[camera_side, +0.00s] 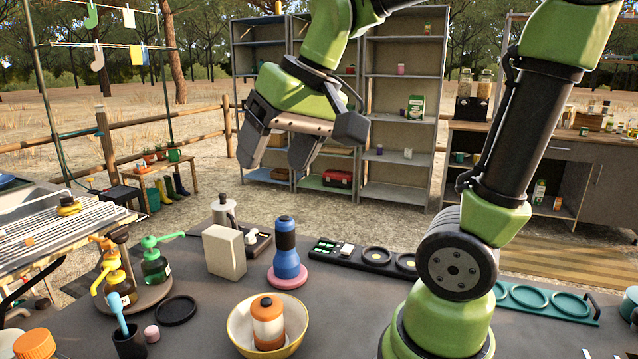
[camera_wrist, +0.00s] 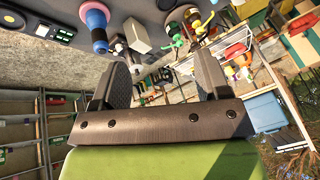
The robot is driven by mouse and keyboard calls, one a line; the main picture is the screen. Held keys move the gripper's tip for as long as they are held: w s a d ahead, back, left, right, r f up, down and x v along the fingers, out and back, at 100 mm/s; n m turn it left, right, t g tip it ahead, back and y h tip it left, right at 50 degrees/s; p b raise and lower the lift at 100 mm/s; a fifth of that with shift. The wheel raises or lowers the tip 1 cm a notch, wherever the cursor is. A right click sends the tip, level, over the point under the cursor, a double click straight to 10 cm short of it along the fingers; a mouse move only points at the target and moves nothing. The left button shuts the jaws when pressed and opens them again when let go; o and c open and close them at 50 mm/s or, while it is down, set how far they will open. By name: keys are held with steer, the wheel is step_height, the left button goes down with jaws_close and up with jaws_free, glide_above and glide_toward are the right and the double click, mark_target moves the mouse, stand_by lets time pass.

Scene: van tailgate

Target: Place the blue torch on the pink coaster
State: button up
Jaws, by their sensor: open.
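In the wrist view the torch (camera_wrist: 99,35) and the pink coaster (camera_wrist: 93,8) show at the upper left. My gripper (camera_side: 277,158) is open and empty, held in the air above and behind the torch, clear of it. Its two fingers (camera_wrist: 160,70) are spread in the wrist view with nothing between them. The torch covers part of the coaster.
A bowl (camera_side: 240,333) holding an orange-and-white lantern-like object (camera_side: 268,318) is in front. A black tray with rings (camera_side: 376,255) lies to the right. Spray bottles (camera_side: 155,262) stand at left.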

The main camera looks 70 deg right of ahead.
steer(key=s+a+f+n+t+y, duration=0.1)
steer(key=s+a+f+t, duration=0.1)
steer(key=s+a, duration=0.2)
steer(key=s, duration=0.3)
steer(key=shift+s+a, duration=0.15)
steer(key=shift+a, duration=0.05)
